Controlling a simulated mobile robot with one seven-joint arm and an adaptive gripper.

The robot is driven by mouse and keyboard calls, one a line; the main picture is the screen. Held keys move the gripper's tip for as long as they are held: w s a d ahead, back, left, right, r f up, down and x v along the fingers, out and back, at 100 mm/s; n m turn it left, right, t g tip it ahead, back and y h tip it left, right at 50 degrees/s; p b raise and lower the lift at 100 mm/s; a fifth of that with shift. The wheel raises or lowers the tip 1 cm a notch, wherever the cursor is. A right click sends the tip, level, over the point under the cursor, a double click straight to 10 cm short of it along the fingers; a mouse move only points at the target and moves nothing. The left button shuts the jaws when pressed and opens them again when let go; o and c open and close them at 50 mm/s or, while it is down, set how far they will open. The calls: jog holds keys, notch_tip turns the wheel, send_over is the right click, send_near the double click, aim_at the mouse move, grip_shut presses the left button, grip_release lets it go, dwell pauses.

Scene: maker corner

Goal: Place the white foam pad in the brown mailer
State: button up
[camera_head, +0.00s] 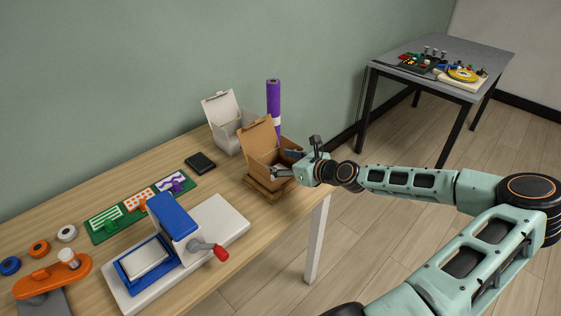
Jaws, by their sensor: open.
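The brown mailer (262,143) stands with its lid up near the right end of the wooden table, on a flat brown stack. My gripper (284,163) is at the right side of the mailer, its fingers apart and reaching over the mailer's opening. The gripper and the mailer's walls hide most of the mailer's inside. I cannot make out a white foam pad for certain, and I cannot tell whether one lies inside the mailer.
A white open box (228,130) and a purple roll (273,100) stand behind the mailer. A blue press (172,220) with a red-knobbed lever, a dark block (201,162) and green cards (113,223) lie to the left. A grey table (440,55) stands far right.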

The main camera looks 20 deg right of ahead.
jog(key=shift+r, duration=0.45)
jog(key=p+v, duration=0.1)
jog(key=v, duration=1.1)
jog(key=shift+r, duration=0.2)
